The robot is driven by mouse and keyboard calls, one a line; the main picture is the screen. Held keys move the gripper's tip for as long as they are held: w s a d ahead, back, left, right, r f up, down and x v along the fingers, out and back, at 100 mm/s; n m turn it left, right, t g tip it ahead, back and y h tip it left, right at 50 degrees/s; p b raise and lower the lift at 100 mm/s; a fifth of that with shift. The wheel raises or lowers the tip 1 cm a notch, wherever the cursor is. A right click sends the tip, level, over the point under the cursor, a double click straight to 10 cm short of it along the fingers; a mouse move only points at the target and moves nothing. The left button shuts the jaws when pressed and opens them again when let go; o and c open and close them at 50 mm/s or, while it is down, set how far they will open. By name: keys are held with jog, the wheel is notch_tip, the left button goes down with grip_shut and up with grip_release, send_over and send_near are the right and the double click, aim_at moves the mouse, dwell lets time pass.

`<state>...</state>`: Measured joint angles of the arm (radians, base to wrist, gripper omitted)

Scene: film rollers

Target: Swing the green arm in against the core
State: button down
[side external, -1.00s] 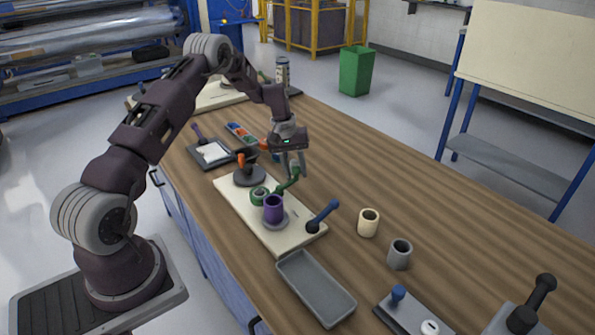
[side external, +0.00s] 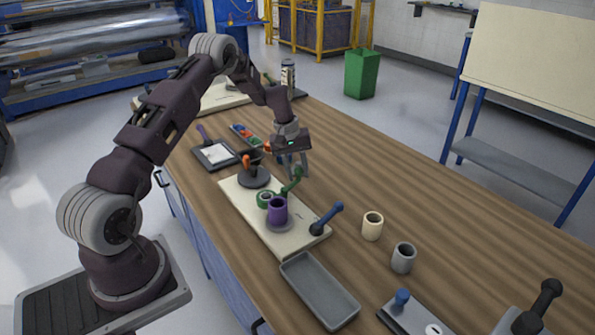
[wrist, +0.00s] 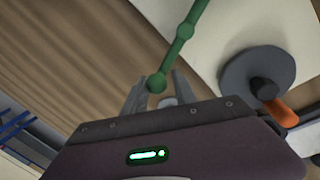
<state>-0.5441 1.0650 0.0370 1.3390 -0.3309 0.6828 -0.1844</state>
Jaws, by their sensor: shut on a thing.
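The green arm (side external: 288,187) is a jointed lever on the pale board (side external: 241,200). It runs from a green ring-like base (side external: 265,199) up and right to a round knob. The core, a purple hollow cylinder (side external: 277,210), stands upright on a grey disc just in front of that base. The knob end of the green arm points away from the core. My gripper (side external: 297,172) points down at this end. In the wrist view the green knob (wrist: 157,83) sits between the fingertips of my gripper (wrist: 157,88), which is shut on it. The core is out of the wrist view.
A blue lever (side external: 327,218) stands at the board's right end. A dark disc with an orange handle (side external: 254,178) is at its far left; it also shows in the wrist view (wrist: 258,75). A grey tray (side external: 319,290) lies in front. Cream (side external: 372,226) and grey (side external: 403,257) cups stand right.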

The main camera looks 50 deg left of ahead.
jog(key=c, duration=1.2)
grip_release()
jog(key=shift+w+d+r, duration=0.1)
jog(key=shift+w+r, duration=0.05)
jog(key=shift+o, duration=0.3)
notch_tip(320, 180, up, 7)
jog(key=s, duration=0.1)
jog(key=shift+s+a, duration=0.15)
jog(key=shift+a, duration=0.25)
